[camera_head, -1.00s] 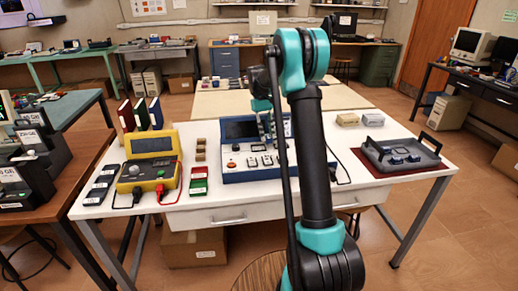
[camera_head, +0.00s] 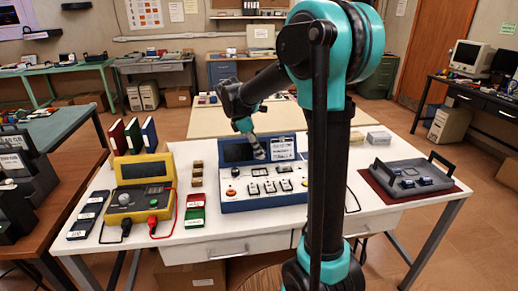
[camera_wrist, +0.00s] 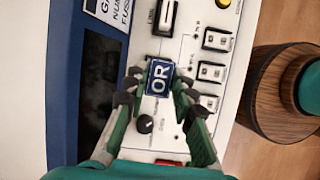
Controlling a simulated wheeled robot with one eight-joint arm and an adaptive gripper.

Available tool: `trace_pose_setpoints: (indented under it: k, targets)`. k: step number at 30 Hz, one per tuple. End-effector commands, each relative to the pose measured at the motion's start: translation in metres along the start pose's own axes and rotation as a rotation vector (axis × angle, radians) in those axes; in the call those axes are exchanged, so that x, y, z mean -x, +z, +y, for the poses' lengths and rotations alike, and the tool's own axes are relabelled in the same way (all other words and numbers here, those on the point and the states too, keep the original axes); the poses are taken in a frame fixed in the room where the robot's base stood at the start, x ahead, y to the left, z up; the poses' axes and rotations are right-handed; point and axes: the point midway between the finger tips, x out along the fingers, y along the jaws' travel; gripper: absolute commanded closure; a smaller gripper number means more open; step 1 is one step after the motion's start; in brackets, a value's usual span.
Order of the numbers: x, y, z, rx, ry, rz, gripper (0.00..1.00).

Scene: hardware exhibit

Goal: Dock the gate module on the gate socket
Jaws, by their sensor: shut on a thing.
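My gripper (camera_wrist: 157,80) is shut on a small blue gate module (camera_wrist: 160,77) marked OR. In the head view, my gripper (camera_head: 258,152) is over the console, near its dark screen, and the module cannot be made out there. The console (camera_head: 232,203) has a blue case and a white panel. In the wrist view its panel (camera_wrist: 182,48) lies beyond the module, with several white-framed units (camera_wrist: 211,72) to the right and a black knob (camera_wrist: 145,123) below. I cannot tell which place is the gate socket; the module may cover it. Whether the module touches the panel is unclear.
A grey tray (camera_head: 384,168) with blue blocks stands on a dark red mat at the right. A yellow meter (camera_head: 140,200), books (camera_head: 133,136) and small boxes stand left of the console. A round wooden stool (camera_wrist: 262,110) is near the table's front.

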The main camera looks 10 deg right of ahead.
Motion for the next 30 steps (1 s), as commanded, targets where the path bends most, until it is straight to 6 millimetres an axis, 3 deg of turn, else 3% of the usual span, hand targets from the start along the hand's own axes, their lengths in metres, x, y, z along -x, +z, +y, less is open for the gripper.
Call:
trace_pose_setpoints:
  k: [7,21,30]
  targets:
    - [-0.006,-0.003,-0.004,0.039,0.015,0.0,1.0]
    - [-0.045,-0.019,-0.003,0.037,0.014,0.001,1.0]
    - [-0.053,-0.022,-0.004,0.036,0.014,0.001,1.0]
